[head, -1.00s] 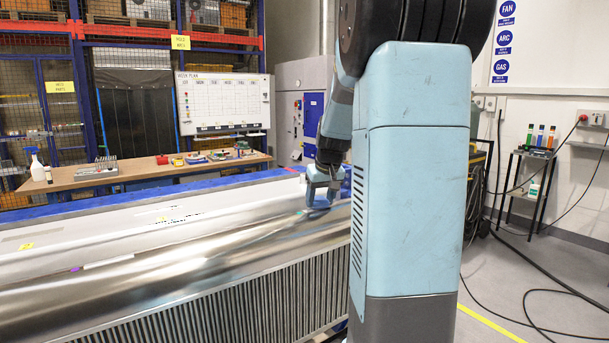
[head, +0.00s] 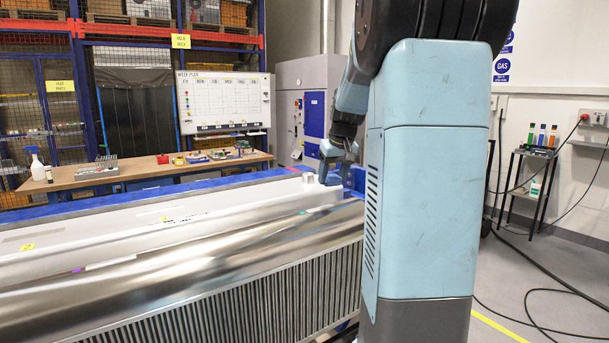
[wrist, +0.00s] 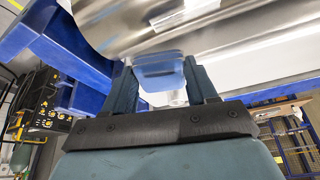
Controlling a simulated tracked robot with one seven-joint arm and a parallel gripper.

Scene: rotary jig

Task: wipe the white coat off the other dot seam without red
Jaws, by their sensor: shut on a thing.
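The long workpiece (head: 200,265) has a shiny metal front face and a pale upper face. A pale white strip (head: 110,263) lies on the metal with a small purple dot (head: 77,270) at its left end. Yellow marks (head: 28,247) sit on the pale upper face. I cannot make out any red dot. My gripper (head: 338,165) is above the workpiece's right end in the head view. In the wrist view my gripper (wrist: 164,84) is shut on a blue block (wrist: 160,72), close to the shiny metal (wrist: 120,25); I cannot tell whether they touch. A pale patch (wrist: 200,5) shows on that metal.
A small pale cylinder (head: 309,178) stands at the workpiece's right end, close to my gripper. Blue frame beams (head: 230,180) run behind. A bench (head: 140,170) with a spray bottle (head: 37,163) stands farther back. Cables (head: 545,290) lie on the floor at right.

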